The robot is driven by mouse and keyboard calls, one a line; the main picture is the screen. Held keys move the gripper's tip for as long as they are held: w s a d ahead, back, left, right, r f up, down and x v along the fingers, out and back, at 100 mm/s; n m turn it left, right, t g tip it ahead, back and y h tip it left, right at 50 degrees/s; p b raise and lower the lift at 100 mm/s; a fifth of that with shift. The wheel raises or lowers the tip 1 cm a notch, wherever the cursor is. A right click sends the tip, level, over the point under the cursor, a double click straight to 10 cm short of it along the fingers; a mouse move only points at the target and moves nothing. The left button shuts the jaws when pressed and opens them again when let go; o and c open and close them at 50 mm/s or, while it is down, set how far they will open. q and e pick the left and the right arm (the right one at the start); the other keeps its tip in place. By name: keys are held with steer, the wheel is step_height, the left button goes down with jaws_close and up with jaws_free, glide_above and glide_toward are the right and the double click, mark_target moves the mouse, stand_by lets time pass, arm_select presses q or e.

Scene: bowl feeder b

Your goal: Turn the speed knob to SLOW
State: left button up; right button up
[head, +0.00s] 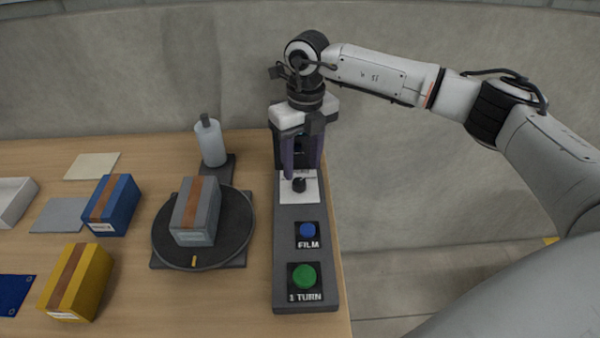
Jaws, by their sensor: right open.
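The speed knob (299,185) is a small black knob on a white plate (287,196) near the far end of the grey control panel (288,226). My right gripper (301,174) points down over the far part of the panel, with its fingers open just above or around the knob. I cannot tell whether the fingers touch the knob. The gripper hides part of the white plate, and its speed markings cannot be read. My left gripper is not in view.
The panel also bears a blue FILM button (308,230) and a green 1 TURN button (304,276). Left of it, a grey box (196,212) stands on a black turntable (236,235). A bottle (210,143), a blue box (111,205) and a yellow box (78,282) stand on the table.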

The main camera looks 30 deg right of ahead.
mark_target(300, 182)
steer(key=shift+a+f, duration=0.15)
steer(key=shift+f, duration=2.15)
steer(key=shift+c, duration=0.5)
steer(key=c, duration=0.9)
steer(key=shift+c, duration=0.2)
